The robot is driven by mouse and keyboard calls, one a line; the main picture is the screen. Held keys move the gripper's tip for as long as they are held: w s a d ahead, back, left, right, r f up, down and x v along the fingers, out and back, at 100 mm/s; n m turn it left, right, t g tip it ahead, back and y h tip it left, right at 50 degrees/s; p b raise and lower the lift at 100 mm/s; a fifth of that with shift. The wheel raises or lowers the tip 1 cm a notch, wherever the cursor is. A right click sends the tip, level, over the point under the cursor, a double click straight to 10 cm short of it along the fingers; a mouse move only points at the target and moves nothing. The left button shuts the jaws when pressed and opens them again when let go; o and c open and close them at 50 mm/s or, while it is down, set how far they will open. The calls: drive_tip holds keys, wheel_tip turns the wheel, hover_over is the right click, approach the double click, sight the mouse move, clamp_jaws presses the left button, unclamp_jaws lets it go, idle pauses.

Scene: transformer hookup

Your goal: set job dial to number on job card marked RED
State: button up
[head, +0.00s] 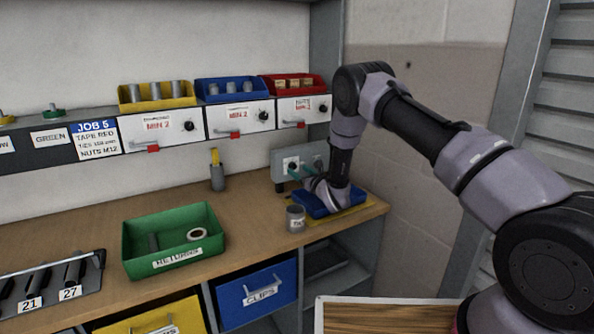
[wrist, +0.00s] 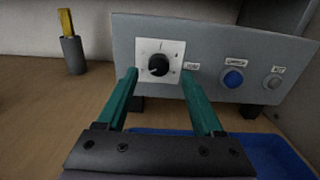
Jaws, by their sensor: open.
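The job dial is a black knob (wrist: 159,65) on a white square plate with small marks, on a grey control box (wrist: 204,40). The box also shows in the head view (head: 291,161), at the back right of the bench. My gripper (wrist: 158,76) is open, its two green fingers on either side of the dial, apart from the knob as far as I can see. The dial's setting is too small to read. The job card (head: 95,140) on the rail at left reads JOB 5, with TAPE RED below it.
A blue button (wrist: 233,79) and a grey button (wrist: 273,82) sit right of the dial. A blue tray (head: 318,204) lies under my gripper. A grey tin (head: 295,219), a holder with a yellow item (head: 217,178) and a green returns bin (head: 150,262) stand left of it.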

sight(293, 166)
drive_tip(key=shift+x, duration=1.4)
clamp_jaws()
